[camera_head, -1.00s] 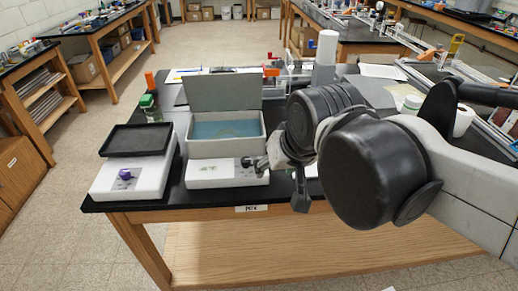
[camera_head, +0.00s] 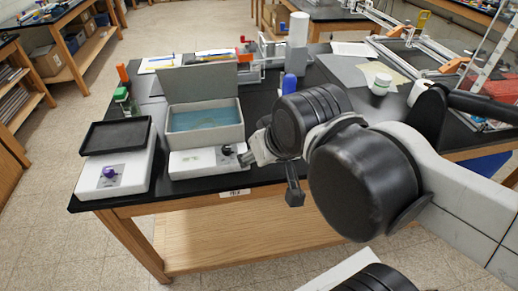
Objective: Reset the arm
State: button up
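My arm reaches in from the right side of the head view. Its end, my gripper (camera_head: 272,172), hangs in front of the black table's (camera_head: 250,181) front edge, right of the open box device. Dark finger parts show near the device's knob and lower down, but the arm's large black joints hide most of the gripper. I cannot tell whether it is open or shut, and I see nothing held in it.
An extrusion frame (camera_head: 420,55) is at the back right.

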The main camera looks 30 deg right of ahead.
dwell(0.3)
notch_tip(320, 180, down, 5)
jog(key=b, duration=0.4)
jog(key=shift+r+b, duration=0.15)
jog(key=shift+b, duration=0.25)
